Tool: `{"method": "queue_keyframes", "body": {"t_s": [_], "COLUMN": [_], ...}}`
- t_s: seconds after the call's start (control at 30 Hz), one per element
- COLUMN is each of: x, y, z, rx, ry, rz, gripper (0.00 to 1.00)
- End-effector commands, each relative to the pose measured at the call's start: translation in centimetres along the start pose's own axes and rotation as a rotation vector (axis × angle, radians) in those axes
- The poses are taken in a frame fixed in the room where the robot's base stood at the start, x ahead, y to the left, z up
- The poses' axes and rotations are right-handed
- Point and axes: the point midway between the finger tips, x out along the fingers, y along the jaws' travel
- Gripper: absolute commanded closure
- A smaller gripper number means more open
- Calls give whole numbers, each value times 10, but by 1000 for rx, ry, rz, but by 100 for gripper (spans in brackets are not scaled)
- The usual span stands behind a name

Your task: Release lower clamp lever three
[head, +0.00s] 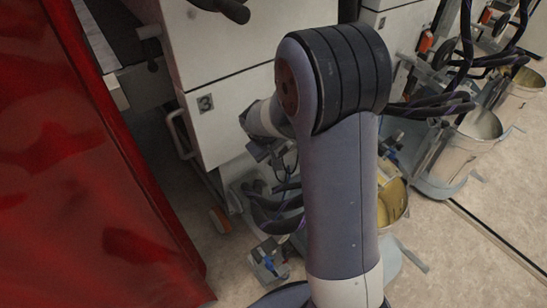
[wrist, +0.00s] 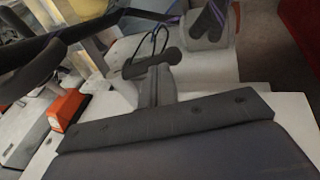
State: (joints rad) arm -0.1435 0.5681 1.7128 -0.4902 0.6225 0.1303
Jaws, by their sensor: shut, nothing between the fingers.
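My gripper (wrist: 157,84) shows in the wrist view as narrow dark fingers closed together, rising from a dark screwed plate. A dark rounded handle (wrist: 145,64), which may be the clamp lever, lies across just beyond the fingertips. I cannot tell whether they touch. In the head view my arm hangs in front of the pale machine panel marked 3 (head: 205,103). My wrist is beside this panel, but the fingers cannot be made out there. Lower clamp lever three cannot be clearly identified in the head view.
A large red panel (head: 80,170) fills the left of the head view. An orange block (wrist: 67,110) sits left of my gripper in the wrist view. Dark hoses (head: 430,108) and buckets (head: 465,150) stand to the right. Bare floor (head: 480,225) shows at lower right.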

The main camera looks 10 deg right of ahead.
Motion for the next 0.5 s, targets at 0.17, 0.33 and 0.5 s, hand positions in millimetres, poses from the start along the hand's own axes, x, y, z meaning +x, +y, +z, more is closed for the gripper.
{"method": "queue_keyframes", "body": {"t_s": [0.17,0.33,0.5], "x": [16,22,28], "y": [-8,-11,-12], "z": [3,4,5], "rx": [-24,-44,-64], "ry": [9,14,19], "rz": [105,204,304], "gripper": [100,100,100]}}
